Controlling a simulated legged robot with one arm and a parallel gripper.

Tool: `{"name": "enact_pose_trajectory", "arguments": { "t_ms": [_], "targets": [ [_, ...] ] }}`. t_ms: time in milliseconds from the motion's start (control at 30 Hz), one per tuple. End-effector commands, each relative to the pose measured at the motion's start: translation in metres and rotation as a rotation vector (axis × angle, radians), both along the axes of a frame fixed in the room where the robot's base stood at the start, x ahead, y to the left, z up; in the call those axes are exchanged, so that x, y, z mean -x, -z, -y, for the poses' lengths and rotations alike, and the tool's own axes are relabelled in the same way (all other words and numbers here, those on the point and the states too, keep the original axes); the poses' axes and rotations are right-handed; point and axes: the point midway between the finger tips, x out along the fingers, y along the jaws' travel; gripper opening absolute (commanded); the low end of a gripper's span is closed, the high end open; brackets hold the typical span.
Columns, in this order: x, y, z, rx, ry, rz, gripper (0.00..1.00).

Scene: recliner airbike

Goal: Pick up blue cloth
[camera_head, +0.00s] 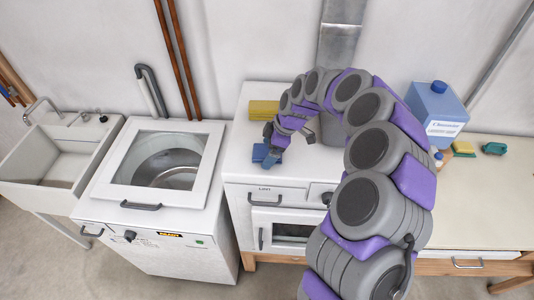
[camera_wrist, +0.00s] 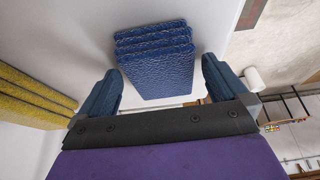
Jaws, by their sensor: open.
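The blue cloth (camera_head: 261,152) is a small folded stack on the white top of the stove-like unit, near its front left edge. In the wrist view the blue cloth (camera_wrist: 155,60) shows as several textured layers, centred ahead of my gripper. My gripper (camera_head: 271,151) is bent down from above, right by the cloth. In the wrist view my gripper (camera_wrist: 161,88) is open, with one blue fingertip on each side of the cloth. I cannot tell whether the fingers touch it.
A yellow cloth stack (camera_head: 264,110) lies behind the blue cloth; it also shows in the wrist view (camera_wrist: 30,98). A top-loading washer (camera_head: 150,215) and a sink (camera_head: 50,160) stand to the left.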

Motion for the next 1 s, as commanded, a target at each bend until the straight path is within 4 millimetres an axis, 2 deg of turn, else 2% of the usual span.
{"name": "enact_pose_trajectory", "arguments": {
  "t_ms": [200, 767, 1000],
  "targets": [
    [0.0000, 0.0023, 0.0001, 0.000, 0.000, 0.000, 1.00],
    [0.0000, 0.0016, 0.0000, 0.000, 0.000, 0.000, 0.46],
    [-0.0001, 0.0013, 0.0000, 0.000, 0.000, 0.000, 0.46]
  ]
}}
